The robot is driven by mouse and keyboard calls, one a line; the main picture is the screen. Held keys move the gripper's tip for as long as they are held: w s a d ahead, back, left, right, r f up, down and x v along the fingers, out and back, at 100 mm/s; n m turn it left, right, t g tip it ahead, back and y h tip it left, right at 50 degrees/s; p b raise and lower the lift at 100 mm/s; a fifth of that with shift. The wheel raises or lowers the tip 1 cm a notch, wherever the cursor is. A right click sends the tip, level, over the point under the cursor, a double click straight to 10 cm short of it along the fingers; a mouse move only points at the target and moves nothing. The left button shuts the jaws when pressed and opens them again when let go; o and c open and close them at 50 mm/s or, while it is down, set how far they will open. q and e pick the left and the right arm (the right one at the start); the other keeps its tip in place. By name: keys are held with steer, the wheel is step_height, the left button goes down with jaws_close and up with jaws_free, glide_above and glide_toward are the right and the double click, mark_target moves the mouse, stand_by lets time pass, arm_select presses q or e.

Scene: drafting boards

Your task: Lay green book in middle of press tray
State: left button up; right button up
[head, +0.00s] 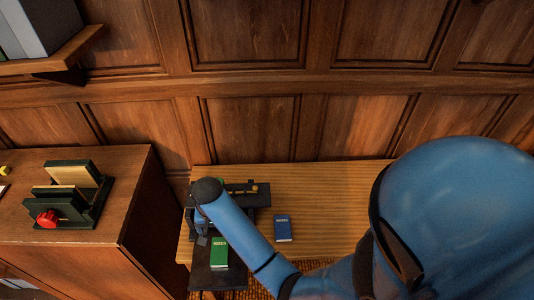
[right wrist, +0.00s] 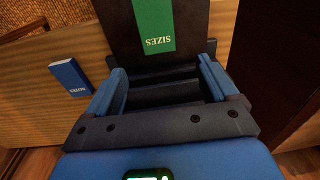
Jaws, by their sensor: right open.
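The green book (head: 219,252) lies flat on a black tray (head: 236,280) at the front left of the table. In the right wrist view the green book (right wrist: 155,26), lettered SIZES, lies on the black surface (right wrist: 192,46), clear of my fingers; its far end is cut off by the frame. My left gripper is not in view.
A blue book (head: 283,229) lies on the wooden table (head: 325,190), right of the tray. A black press frame with a brass bar (head: 243,189) stands behind the tray. The table's right part is clear.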

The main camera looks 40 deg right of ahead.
steer(key=s+f+t, duration=0.1)
steer(key=s+d+f+n+t, duration=0.1)
steer(key=f, duration=0.1)
steer(key=s+d+f+t, duration=0.1)
steer(key=f, duration=0.1)
steer(key=shift+f+t, duration=0.1)
steer(key=shift+t, duration=0.3)
steer(key=s+d+r+n+t, duration=0.2)
steer(key=s+r+t, duration=0.4)
steer(key=s+r, duration=0.3)
steer(key=s+d+r+n+t, duration=0.2)
steer(key=s+r+n+t, duration=0.1)
steer(key=s+r+t, duration=0.4)
steer(key=shift+s+d+r, duration=0.15)
steer(key=shift+s+r, duration=0.8)
steer(key=shift+s, duration=0.25)
